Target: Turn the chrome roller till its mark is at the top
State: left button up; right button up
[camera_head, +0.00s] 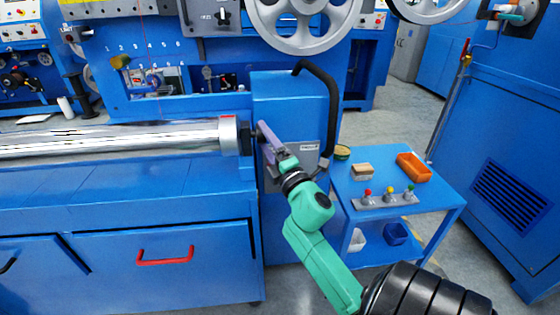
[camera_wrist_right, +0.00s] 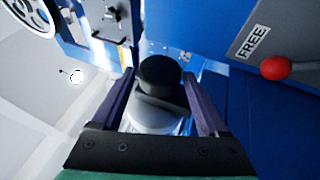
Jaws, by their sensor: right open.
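The chrome roller (camera_head: 120,138) lies level along the machine at the left of the head view. Its right end has a pale collar (camera_head: 228,134) and a dark end piece. I cannot make out its mark for certain. My right gripper (camera_head: 262,132) is at this right end. In the right wrist view the purple fingers of my right gripper (camera_wrist_right: 158,80) are apart, one on each side of a black round end piece (camera_wrist_right: 160,72). Shiny metal (camera_wrist_right: 155,121) shows between the fingers, nearer the camera. I cannot tell whether the fingers touch anything. My left gripper is not in view.
A black curved handle (camera_head: 327,95) rises beside the blue housing (camera_head: 290,90), close to my right arm. A blue cart (camera_head: 400,217) with an orange tray (camera_head: 413,167) stands to the right. The wrist view shows a red ball (camera_wrist_right: 275,68) beside a FREE label (camera_wrist_right: 253,41).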

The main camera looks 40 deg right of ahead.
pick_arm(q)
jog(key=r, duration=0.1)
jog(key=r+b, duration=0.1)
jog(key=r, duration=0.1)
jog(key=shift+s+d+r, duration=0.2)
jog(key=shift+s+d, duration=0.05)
pick_arm(e)
jog(key=v, duration=0.8)
jog(key=shift+s, duration=0.4)
